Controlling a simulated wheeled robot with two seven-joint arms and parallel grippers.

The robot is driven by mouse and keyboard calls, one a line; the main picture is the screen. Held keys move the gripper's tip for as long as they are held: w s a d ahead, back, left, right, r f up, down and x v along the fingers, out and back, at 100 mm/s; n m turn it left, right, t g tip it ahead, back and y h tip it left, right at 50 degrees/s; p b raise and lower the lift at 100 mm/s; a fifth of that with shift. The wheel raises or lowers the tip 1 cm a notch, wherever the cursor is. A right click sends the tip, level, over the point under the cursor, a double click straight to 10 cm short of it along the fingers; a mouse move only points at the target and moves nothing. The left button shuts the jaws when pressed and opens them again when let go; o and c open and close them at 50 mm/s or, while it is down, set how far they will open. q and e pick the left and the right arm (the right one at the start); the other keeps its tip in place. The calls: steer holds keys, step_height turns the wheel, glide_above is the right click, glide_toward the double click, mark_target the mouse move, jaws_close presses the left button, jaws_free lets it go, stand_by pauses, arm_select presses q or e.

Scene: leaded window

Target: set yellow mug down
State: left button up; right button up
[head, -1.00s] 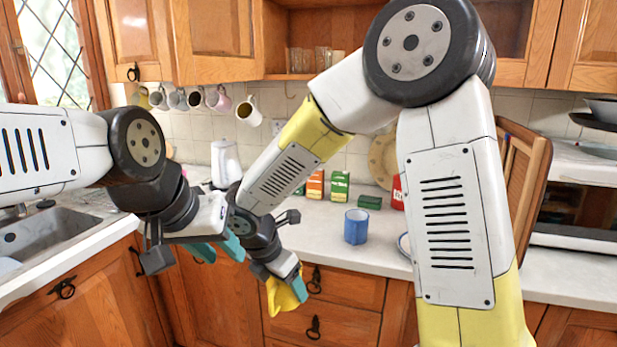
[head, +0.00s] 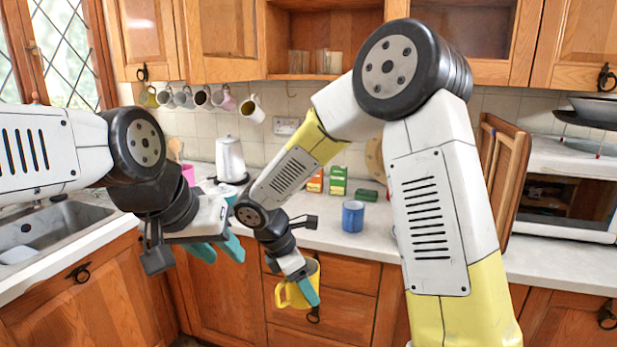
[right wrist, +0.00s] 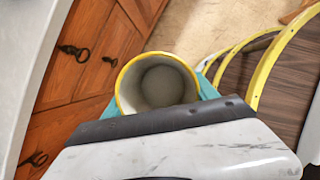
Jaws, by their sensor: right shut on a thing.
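The yellow mug (head: 296,288) hangs in my right gripper (head: 306,284), in front of the drawers and below the counter edge. In the right wrist view the mug (right wrist: 121,88) shows its yellow rim and grey, empty-looking inside, with a teal finger (right wrist: 207,88) beside its wall. My right gripper is shut on the mug. My left gripper (head: 216,249) is at the left, over the counter's front edge, with its teal fingers apart and nothing seen between them.
A blue mug (head: 352,217) stands on the pale counter (head: 330,240). Behind it are small boxes (head: 338,181) and a white kettle (head: 230,158). Several mugs (head: 203,97) hang under the wall cupboards. A sink (head: 50,228) is at the left, a microwave (head: 570,190) at the right.

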steer(key=w+d+f+m+g+y, duration=0.2)
steer(key=d+f+m+g, duration=0.1)
steer(key=d+m, duration=0.5)
steer(key=w+d+f+m+g+y, duration=0.2)
steer(key=d+f+m, duration=0.3)
steer(key=m, duration=0.9)
steer(key=d+g, duration=0.1)
steer(key=d, duration=0.2)
steer(key=shift+w+d+f+m, duration=0.15)
steer(key=shift+w+d+m, duration=0.15)
steer(key=shift+w, duration=0.1)
